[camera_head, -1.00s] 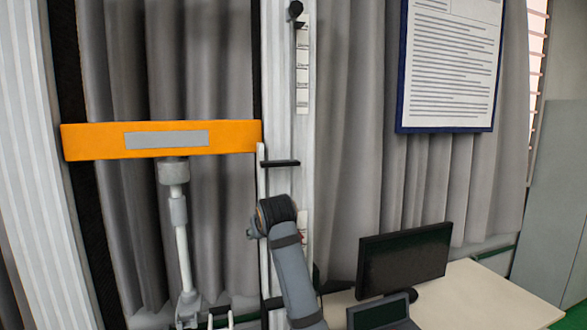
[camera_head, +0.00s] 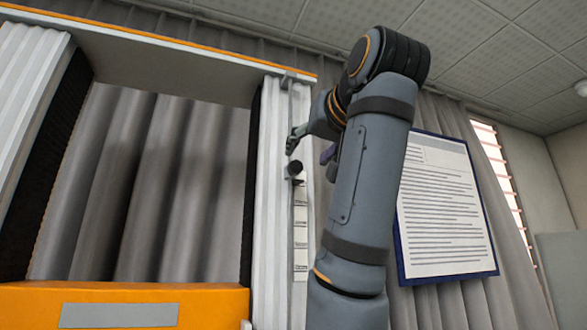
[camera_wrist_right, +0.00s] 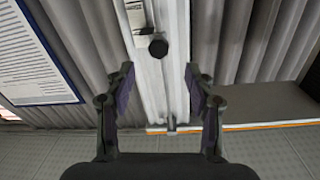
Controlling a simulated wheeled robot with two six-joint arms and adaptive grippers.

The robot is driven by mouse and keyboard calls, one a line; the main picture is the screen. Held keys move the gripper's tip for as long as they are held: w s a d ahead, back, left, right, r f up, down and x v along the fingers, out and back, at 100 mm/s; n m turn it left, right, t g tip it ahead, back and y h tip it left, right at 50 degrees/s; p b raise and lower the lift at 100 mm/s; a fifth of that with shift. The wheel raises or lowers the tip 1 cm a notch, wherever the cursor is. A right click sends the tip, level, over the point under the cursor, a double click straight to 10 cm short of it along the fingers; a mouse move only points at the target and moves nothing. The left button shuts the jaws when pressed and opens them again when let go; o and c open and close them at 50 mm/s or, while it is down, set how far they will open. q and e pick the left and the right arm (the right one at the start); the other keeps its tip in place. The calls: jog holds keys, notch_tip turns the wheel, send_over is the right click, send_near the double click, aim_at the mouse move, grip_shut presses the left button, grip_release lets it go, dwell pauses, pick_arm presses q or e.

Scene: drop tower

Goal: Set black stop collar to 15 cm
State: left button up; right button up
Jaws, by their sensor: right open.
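The black stop collar (camera_head: 294,168) sits on the rod at the right column of the tower, above the paper scale (camera_head: 300,240). It also shows in the right wrist view as a round black knob (camera_wrist_right: 158,48), beyond and between my fingertips. My right gripper (camera_head: 297,138) is just above the collar in the head view. In the right wrist view my right gripper (camera_wrist_right: 160,72) is open, with a finger on each side and nothing between them. The scale's figures are too small to read. My left gripper is not in view.
The orange carriage (camera_head: 30,305) with a grey plate spans the tower at lower left. The tower's top beam (camera_head: 150,50) runs above. A framed notice (camera_head: 440,210) hangs right of my arm. Grey curtains stand behind.

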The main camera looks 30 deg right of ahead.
aim_at(297, 168)
jog(key=p+x, duration=0.4)
jog(key=x, duration=0.6)
jog(key=shift+d+p, duration=0.1)
jog(key=shift+p, duration=0.2)
jog(key=shift+w, duration=0.1)
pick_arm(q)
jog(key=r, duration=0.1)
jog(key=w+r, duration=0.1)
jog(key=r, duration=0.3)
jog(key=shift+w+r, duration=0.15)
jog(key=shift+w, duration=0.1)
pick_arm(e)
jog(key=shift+f, duration=0.1)
grip_shut()
